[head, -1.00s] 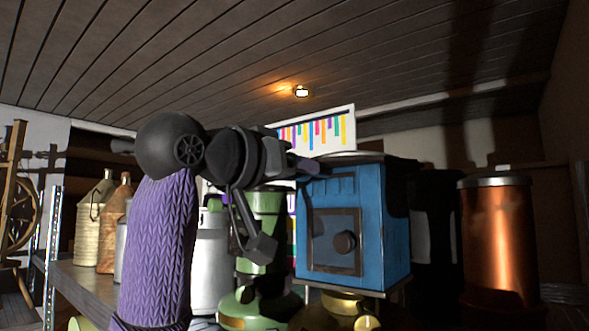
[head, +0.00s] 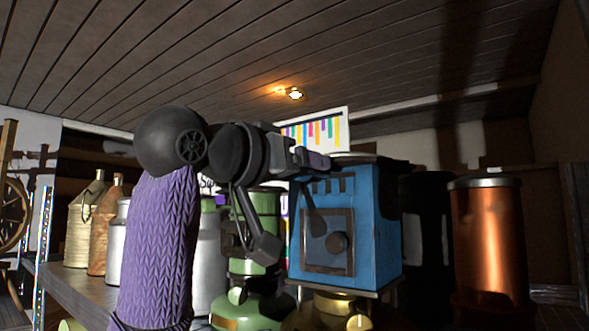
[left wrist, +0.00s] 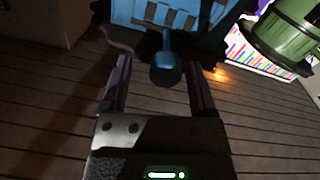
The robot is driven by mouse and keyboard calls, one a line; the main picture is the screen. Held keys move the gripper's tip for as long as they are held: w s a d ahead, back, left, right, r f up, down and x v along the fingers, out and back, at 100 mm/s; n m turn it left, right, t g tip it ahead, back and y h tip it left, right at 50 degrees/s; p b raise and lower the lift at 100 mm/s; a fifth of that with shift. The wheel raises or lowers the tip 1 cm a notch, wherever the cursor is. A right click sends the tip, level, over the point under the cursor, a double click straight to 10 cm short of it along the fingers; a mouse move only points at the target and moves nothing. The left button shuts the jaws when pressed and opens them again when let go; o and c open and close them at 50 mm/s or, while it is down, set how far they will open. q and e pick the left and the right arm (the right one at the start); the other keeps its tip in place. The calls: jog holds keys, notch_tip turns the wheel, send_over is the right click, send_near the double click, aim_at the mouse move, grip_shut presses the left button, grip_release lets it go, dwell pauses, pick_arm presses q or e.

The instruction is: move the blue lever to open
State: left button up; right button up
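A blue box (head: 385,225) with a framed panel and a round dark knob stands right of my left arm. A dark lever (head: 316,218) with a rounded end hangs across its front in the head view. In the left wrist view the lever (left wrist: 166,68) looks dark blue and comes from the slotted edge of the blue box (left wrist: 205,12). My left gripper (head: 318,162) is at the box's upper front edge. In the wrist view its fingers (left wrist: 160,85) are apart, with the lever's end between them and gaps on both sides. My right gripper is not in view.
A green container (head: 262,205) stands left of the box, and brass parts (head: 340,307) are below it. A copper cylinder (head: 488,240) is at the right. Milk cans and jugs stand on the shelf at the left. A colour-striped chart (head: 318,130) is behind.

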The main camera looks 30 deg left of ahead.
pick_arm(q)
jog(key=shift+a, duration=0.1)
jog(key=s+a+b, duration=0.1)
jog(key=s+b, duration=0.3)
jog(key=s, duration=0.5)
jog(key=shift+s+b, duration=0.3)
jog(key=shift+s, duration=0.1)
